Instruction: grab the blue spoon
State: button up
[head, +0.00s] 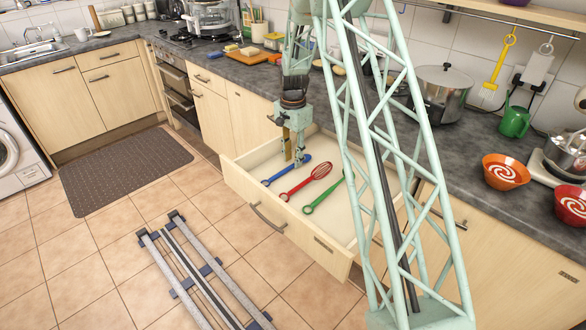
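The blue spoon (280,174) lies in the open drawer, at the left end of a row of utensils. Its handle points to the drawer's front left and its other end is toward the back. My gripper (294,162) points straight down into the drawer over the spoon's far part. Its two fingers are apart with a gap between them, and the tips are close to the spoon. The fingers partly hide the spoon. Whether they touch it is too small to tell.
A red whisk (306,182) and a green utensil (322,195) lie right of the spoon in the drawer (262,208). The drawer walls surround them. The grey counter (262,80) is behind. My lattice column hides the drawer's right part.

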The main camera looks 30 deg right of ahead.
aim_at(293, 164)
jog(key=shift+f, duration=1)
jog(key=shift+c, duration=0.2)
grip_shut()
jog(key=shift+r, duration=0.2)
notch_tip(293, 164, up, 10)
jog(key=p, duration=0.2)
jog(key=shift+f, duration=0.15)
dwell(0.5)
